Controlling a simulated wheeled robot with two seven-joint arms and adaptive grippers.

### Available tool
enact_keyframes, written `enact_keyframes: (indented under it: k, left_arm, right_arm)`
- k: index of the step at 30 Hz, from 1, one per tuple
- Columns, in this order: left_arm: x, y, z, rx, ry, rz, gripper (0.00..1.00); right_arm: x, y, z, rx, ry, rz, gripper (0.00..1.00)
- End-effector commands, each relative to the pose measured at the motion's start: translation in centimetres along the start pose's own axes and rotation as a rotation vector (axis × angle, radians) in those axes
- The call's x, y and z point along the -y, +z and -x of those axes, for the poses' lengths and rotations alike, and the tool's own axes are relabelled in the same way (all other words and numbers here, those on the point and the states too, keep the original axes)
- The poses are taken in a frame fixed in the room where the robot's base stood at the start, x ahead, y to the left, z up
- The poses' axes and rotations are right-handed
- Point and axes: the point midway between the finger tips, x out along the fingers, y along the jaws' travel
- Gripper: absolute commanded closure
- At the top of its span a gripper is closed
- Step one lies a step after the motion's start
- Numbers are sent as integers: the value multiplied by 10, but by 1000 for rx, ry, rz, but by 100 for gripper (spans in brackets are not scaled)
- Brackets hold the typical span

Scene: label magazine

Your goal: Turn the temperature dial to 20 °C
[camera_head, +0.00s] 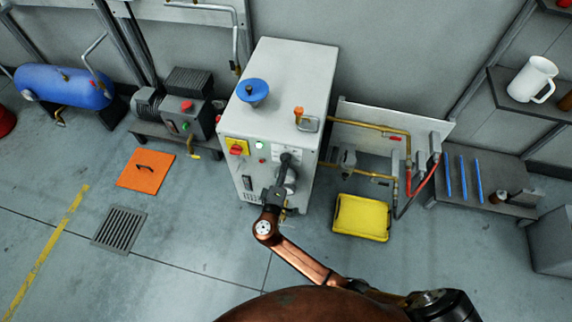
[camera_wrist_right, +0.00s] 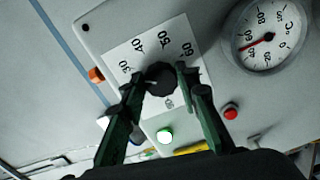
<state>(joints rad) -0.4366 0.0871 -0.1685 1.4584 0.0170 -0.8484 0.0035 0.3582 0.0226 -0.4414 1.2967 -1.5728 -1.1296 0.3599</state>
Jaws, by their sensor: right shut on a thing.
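The temperature dial is a small black knob (camera_wrist_right: 161,79) on a white scale plate (camera_wrist_right: 120,55) in the right wrist view. The numbers 30, 40, 50 and 60 show on the plate; the part below the knob is partly covered. I cannot make out the knob's pointer. My right gripper (camera_wrist_right: 160,84) has its two fingers on either side of the knob, shut on it. In the head view my right gripper (camera_head: 285,165) is at the front of the grey cabinet (camera_head: 290,80) and hides the dial. My left gripper is not in view.
A round gauge (camera_wrist_right: 266,36) with a red needle sits beside the plate. A red button (camera_wrist_right: 231,112) and a lit green lamp (camera_wrist_right: 165,136) are close by. A yellow case (camera_head: 361,218) lies on the floor.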

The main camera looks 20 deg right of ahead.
Motion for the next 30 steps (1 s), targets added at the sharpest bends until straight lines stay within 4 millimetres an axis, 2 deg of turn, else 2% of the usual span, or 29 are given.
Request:
enact_keyframes:
  k: [15, 22, 30]
  left_arm:
    - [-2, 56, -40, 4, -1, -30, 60]
    - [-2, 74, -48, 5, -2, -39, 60]
    - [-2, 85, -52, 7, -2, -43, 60]
  right_arm:
    - [-3, -2, 1, -3, -1, 448, 95]
    - [-3, -2, 1, -3, -1, 572, 95]
    - [-2, -2, 1, -3, -2, 639, 95]
